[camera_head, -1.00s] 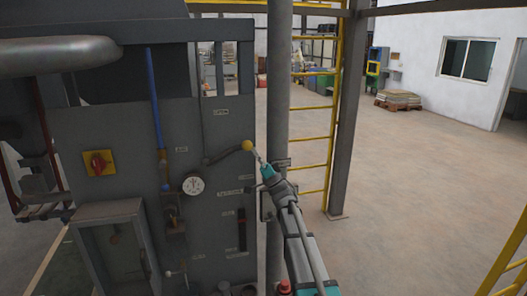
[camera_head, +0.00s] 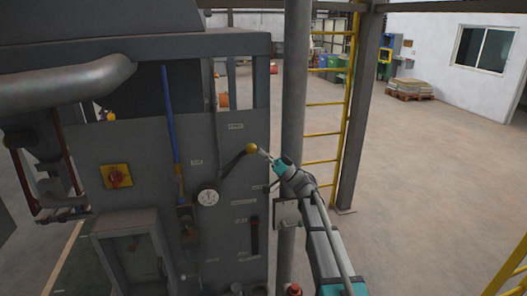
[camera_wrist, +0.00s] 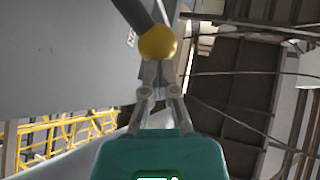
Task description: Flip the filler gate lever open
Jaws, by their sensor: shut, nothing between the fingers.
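The lever is a dark arm (camera_head: 232,163) with a yellow ball knob (camera_head: 251,149) on the grey machine panel. It slants up and to the right from its pivot. My gripper (camera_head: 262,153) comes from the lower right, with its fingertips at the knob's right side. In the wrist view the knob (camera_wrist: 158,43) sits just beyond the fingertips of my gripper (camera_wrist: 158,68), with the lever arm running up and left. The fingers are together with nothing between them. They look to be touching the knob, not around it.
A round dial (camera_head: 208,197), a blue pipe (camera_head: 169,115) and a red switch on a yellow plate (camera_head: 116,176) are on the panel. A grey post (camera_head: 294,100) stands close behind my wrist. A yellow ladder (camera_head: 325,104) is behind it. Open floor lies right.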

